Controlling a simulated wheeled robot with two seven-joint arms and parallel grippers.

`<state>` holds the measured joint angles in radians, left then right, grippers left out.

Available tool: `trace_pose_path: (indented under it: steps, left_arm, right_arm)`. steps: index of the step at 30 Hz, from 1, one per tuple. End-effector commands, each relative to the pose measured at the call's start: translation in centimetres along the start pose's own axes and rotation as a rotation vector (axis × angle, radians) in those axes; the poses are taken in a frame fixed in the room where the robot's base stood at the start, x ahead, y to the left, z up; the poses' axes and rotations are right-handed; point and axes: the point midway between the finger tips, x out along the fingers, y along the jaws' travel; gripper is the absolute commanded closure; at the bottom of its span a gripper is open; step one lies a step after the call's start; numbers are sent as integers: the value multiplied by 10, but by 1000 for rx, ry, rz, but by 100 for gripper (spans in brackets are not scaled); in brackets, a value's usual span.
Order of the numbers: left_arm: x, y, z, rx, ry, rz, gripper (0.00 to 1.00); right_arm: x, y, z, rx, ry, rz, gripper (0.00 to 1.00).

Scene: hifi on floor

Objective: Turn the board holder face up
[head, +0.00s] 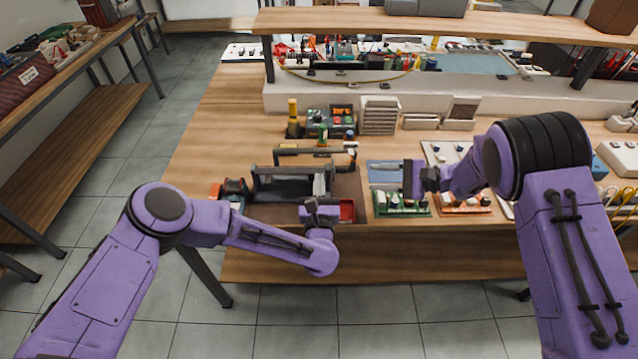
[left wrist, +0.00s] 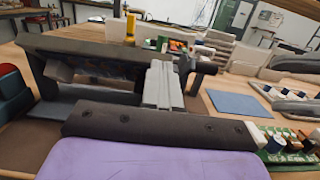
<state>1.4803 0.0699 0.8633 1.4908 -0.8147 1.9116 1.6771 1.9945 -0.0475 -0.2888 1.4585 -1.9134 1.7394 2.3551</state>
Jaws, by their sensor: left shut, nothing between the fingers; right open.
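The board holder (head: 290,183), a dark grey frame with a long bar and end pieces, lies on a brown mat at the table's front. In the left wrist view the frame (left wrist: 95,58) spans the upper left, with its bar at the top; which side is its face I cannot tell. My left gripper (head: 319,185) is shut and empty at the holder's right part; its pale fingers (left wrist: 163,72) overlap the frame in the left wrist view. Contact is unclear. My right gripper (head: 413,178) is open and empty, to the right of the holder.
A thin dark stand (head: 312,152) is behind the holder. A red tray (head: 347,210) and green circuit board (head: 403,203) lie to its right, a blue pad (head: 384,172) beyond. Grey trays (head: 380,115) stack behind. Bare wood (head: 215,150) is free at left.

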Motion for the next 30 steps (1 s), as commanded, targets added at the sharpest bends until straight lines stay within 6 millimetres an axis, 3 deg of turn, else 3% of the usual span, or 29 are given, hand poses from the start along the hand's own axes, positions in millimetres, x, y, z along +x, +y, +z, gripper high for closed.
trace_pose_path:
  steps: [4,8,10,16,21,25,30]
  left_arm:
    - [0,0,-1,1,1,1,100]
    - [0,0,0,1,1,1,100]
    - [0,0,-1,1,1,1,100]
    - [0,0,0,0,1,0,100]
    - [0,0,0,0,0,0,100]
    - [0,0,0,0,0,0,100]
    - [0,0,0,0,2,-1,100]
  right_arm:
    - [8,52,-8,-172,136,-62,59]
    - [18,123,-1,-364,305,3,59]
    - [8,157,-10,-414,440,26,59]
    - [-53,267,-16,-517,827,318,59]
    - [-125,358,16,-568,983,764,59]
    - [-166,396,46,-579,990,1028,59]
    - [-186,413,62,-583,975,1163,59]
